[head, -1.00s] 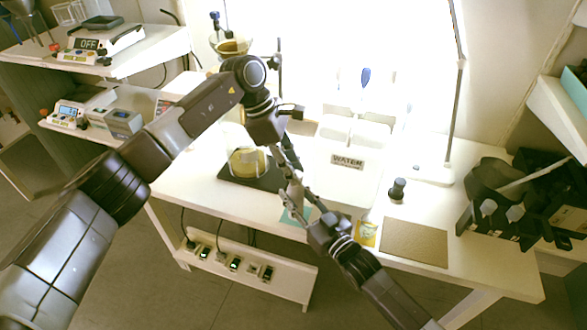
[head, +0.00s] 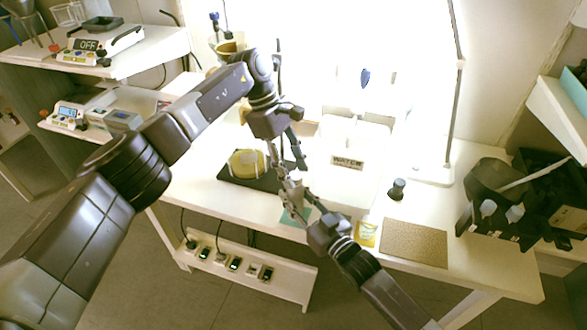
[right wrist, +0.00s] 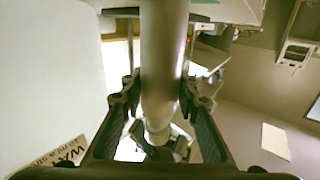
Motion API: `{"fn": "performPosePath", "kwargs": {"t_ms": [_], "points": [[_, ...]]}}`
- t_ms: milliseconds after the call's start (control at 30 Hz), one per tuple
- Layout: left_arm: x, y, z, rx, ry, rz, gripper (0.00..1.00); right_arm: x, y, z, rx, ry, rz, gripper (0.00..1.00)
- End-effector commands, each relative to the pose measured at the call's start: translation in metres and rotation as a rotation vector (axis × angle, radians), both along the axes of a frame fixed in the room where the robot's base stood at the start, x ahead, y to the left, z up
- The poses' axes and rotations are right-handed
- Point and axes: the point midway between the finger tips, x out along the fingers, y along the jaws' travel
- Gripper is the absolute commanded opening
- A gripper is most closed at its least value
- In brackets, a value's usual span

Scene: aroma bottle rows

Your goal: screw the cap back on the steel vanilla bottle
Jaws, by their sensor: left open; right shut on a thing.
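My right gripper (head: 293,197) comes in from the lower right of the head view and is shut on the steel bottle (head: 291,188), mostly hidden there by the fingers. In the right wrist view the bottle (right wrist: 163,60) is a smooth grey cylinder between the fingers, narrowing to a neck or cap end low in the picture. My left gripper (head: 288,160) is open close beside the bottle, its fingers spread. Whether the cap sits on the bottle, and the bottle's label, I cannot tell.
A bin marked WATER (head: 347,162), a dark bottle (head: 397,190), a yellow packet (head: 366,234) and a brown mat (head: 413,243) are to the right. A black rack (head: 497,225) is at far right.

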Motion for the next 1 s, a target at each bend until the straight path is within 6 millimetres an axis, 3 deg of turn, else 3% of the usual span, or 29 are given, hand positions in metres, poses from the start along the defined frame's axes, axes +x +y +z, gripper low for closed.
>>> {"fn": "performPosePath", "kwargs": {"t_ms": [167,500,1000], "points": [[0.0,0.0,0.003,0.0,-0.001,0.0,0.41,0.0,0.0,0.0,0.0,0.0,0.0,0.0],[0.001,0.0,0.042,0.0,-0.002,0.001,0.41,0.0,0.0,0.0,0.0,0.0,0.0,0.0],[0.0,0.0,0.046,0.029,0.025,0.079,0.37,0.0,0.0,0.0,0.0,0.0,0.0,0.0]]}}
